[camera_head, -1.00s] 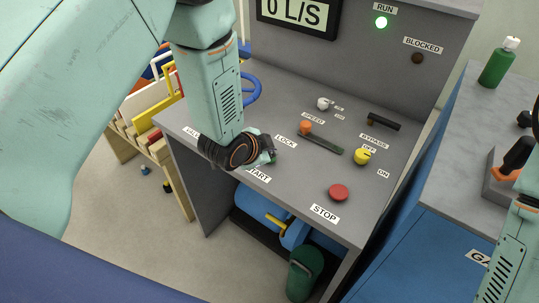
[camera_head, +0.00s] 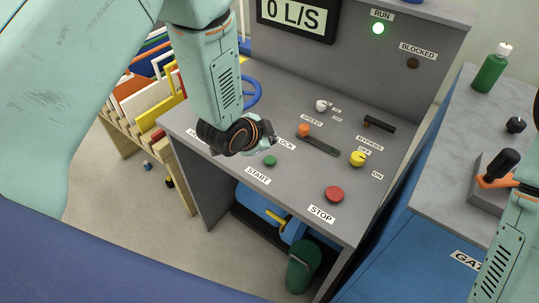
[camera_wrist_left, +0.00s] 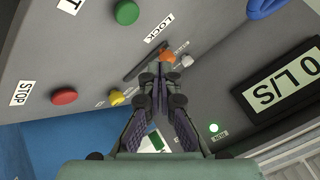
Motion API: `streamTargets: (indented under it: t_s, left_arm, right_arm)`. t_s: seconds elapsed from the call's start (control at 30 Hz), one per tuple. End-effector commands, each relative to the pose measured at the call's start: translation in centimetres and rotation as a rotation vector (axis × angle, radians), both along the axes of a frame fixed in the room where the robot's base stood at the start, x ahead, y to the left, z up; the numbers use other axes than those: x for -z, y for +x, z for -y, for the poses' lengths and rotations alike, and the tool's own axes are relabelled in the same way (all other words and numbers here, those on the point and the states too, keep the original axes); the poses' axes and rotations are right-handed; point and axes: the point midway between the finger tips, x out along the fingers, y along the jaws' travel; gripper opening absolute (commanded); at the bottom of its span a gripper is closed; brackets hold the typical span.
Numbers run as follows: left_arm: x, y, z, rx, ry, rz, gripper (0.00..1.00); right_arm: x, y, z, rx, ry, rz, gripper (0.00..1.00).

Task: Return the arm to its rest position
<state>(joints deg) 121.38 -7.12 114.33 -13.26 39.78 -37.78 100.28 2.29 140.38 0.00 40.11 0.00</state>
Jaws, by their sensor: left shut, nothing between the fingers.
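My left gripper (camera_head: 267,138) is shut and empty above the grey control console (camera_head: 290,92), near the LOCK label. It hangs just behind the green START button (camera_head: 270,160), apart from it as far as I can see. In the left wrist view my left gripper's fingers (camera_wrist_left: 160,78) are together, over the console with the orange speed knob (camera_wrist_left: 168,57) just past their tips. The green button also shows there (camera_wrist_left: 126,12). Part of my right arm shows at the right edge of the head view; its gripper is out of view.
The console has a red STOP button (camera_head: 334,194), a yellow bypass knob (camera_head: 358,159) and a blue handwheel (camera_head: 252,91). The RUN lamp (camera_head: 378,28) glows green; the display (camera_head: 296,14) reads 0 L/S. A bench with a black-handled lever (camera_head: 503,163) stands right.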

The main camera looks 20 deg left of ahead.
Motion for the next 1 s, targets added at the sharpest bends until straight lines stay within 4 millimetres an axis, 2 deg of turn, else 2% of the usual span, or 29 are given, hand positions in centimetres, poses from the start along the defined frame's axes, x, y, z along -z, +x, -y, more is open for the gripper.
streamTargets:
  t_s: [0.37, 0.5, 0.57, 0.77, 1.0]
  left_arm:
    - [0.2, 0.0, 0.0, -0.006, -0.006, -0.001, 0.00]
    - [0.4, -0.4, -0.2, -0.093, -0.079, -0.030, 0.00]
    - [1.3, -2.0, -0.8, -0.182, -0.136, -0.078, 0.00]
    - [9.2, -10.0, -3.2, -0.476, -0.269, -0.279, 0.00]
    - [18.8, -20.9, -5.4, -0.768, -0.320, -0.506, 0.00]
  right_arm:
    - [0.2, 0.0, 0.0, 0.000, 0.000, 0.000, 0.40]
    - [0.2, 0.0, 0.0, 0.000, 0.000, 0.000, 0.40]
    - [0.2, 0.0, 0.0, 0.000, 0.000, 0.000, 0.40]
    - [3.6, 0.0, 0.0, 0.000, 0.000, 0.000, 0.40]
    - [8.9, 0.0, 0.0, 0.000, 0.000, -0.001, 0.40]
